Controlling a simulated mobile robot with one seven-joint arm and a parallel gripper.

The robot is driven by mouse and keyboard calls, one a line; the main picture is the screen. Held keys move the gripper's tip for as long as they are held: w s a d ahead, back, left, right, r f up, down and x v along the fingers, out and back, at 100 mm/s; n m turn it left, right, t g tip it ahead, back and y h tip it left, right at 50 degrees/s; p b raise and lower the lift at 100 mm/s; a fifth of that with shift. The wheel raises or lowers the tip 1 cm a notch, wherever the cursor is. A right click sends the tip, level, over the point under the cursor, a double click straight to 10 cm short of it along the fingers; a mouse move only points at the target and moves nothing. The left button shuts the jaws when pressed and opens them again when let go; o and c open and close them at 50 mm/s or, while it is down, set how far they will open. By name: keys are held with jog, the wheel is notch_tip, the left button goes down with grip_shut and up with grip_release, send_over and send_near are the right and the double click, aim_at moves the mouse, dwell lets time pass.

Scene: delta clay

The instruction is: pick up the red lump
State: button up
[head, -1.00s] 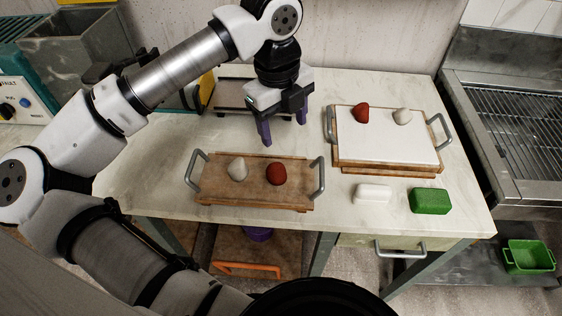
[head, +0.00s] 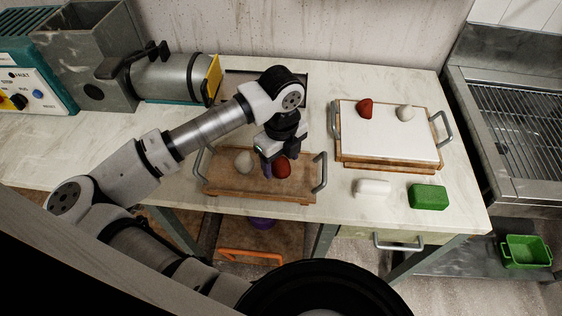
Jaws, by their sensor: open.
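One red lump (head: 284,168) sits on the wooden tray (head: 225,189) with grey handles, beside a pale grey lump (head: 243,161). A second red lump (head: 365,108) sits on the white-topped tray (head: 385,140) at the right, near another pale lump (head: 405,113). My gripper (head: 274,165) is open and points down over the wooden tray, right at the red lump there. One purple finger shows on the lump's left side, between it and the pale lump. The other finger is hard to make out, and I cannot tell whether the gripper touches the lump.
A white block (head: 373,187) and a green block (head: 428,196) lie at the table's front right. A dark tray stands behind my arm. A machine with a metal hopper (head: 95,60) is at the left, a metal grill (head: 520,110) at the right.

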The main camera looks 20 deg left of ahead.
jog(key=shift+f, duration=0.65)
jog(key=c, duration=1.2)
jog(key=shift+o, duration=0.2)
